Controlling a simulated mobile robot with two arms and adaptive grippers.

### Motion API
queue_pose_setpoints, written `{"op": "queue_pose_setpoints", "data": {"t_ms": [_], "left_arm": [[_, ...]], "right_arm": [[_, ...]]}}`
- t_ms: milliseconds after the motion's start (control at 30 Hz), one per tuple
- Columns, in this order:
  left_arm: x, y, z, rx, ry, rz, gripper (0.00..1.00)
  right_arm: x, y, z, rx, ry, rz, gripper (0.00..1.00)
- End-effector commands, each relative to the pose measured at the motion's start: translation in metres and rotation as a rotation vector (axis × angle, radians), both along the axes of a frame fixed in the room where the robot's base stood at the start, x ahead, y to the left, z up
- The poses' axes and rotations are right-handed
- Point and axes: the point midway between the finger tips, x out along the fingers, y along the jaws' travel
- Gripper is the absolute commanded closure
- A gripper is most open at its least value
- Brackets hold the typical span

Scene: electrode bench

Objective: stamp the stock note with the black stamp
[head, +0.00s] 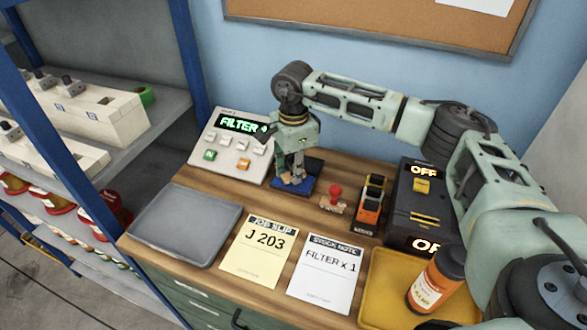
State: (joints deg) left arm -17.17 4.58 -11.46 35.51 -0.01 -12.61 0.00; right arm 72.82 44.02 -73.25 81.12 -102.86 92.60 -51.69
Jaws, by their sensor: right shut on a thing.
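The stock note (325,272) is a white sheet with a dark header, reading "FILTER x 1". It lies flat on the wooden bench, front and centre, with no stamp mark that I can make out. My right gripper (292,180) points down over a blue ink pad (306,187) with a dark raised lid, behind the note. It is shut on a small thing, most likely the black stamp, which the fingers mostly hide. I cannot tell whether it touches the pad. A red-handled stamp (335,193) stands just right of the pad. My left gripper is out of view.
A yellow job slip (258,250) and grey tray (185,222) lie left of the note. A yellow tray (385,290) with an orange bottle (435,282) is at right. Behind are an orange-and-black holder (369,204), a dark switch box (410,205) and a FILTER panel (228,145).

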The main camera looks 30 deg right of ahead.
Motion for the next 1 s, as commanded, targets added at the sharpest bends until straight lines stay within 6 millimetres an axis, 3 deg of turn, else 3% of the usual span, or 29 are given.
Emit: {"op": "queue_pose_setpoints", "data": {"t_ms": [1000], "left_arm": [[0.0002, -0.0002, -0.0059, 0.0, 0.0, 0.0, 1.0]], "right_arm": [[0.0, 0.0001, -0.0073, 0.0, 0.0, 0.0, 0.94]]}}
